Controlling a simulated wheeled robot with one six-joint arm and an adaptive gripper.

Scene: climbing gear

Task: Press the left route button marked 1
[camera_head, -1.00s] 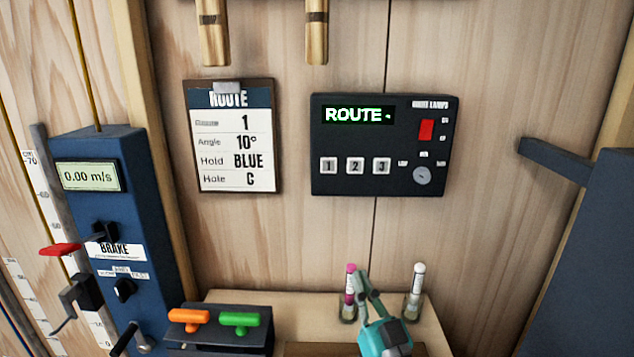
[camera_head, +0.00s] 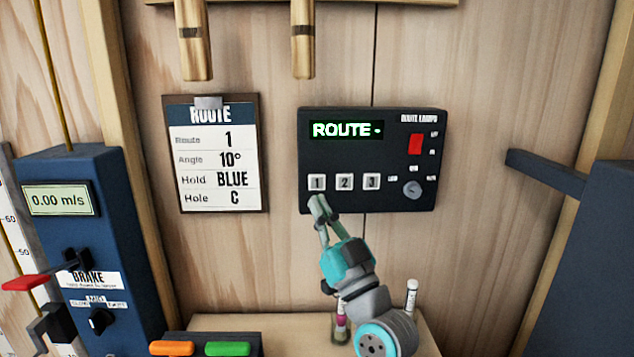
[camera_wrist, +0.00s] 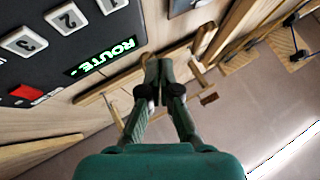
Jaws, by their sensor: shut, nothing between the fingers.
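The route button marked 1 (camera_head: 317,182) is a pale square key at the left of a row of three on the black route panel (camera_head: 372,205). In the wrist view, buttons 2 (camera_wrist: 68,19) and 3 (camera_wrist: 24,42) are clear, and a pale key at the top edge is cut off. My gripper (camera_head: 318,203) is shut and empty, with its tips just below button 1 in the head view. Whether the tips touch the panel cannot be told. The gripper also shows in the wrist view (camera_wrist: 158,62). The panel's display (camera_head: 346,130) reads "ROUTE -".
A route card (camera_head: 219,155) hangs left of the panel and reads Route 1. A blue brake unit (camera_head: 85,230) stands at the left. Orange (camera_head: 171,348) and green (camera_head: 228,348) handles are at the bottom. A dark blue arm (camera_head: 545,172) juts out at the right.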

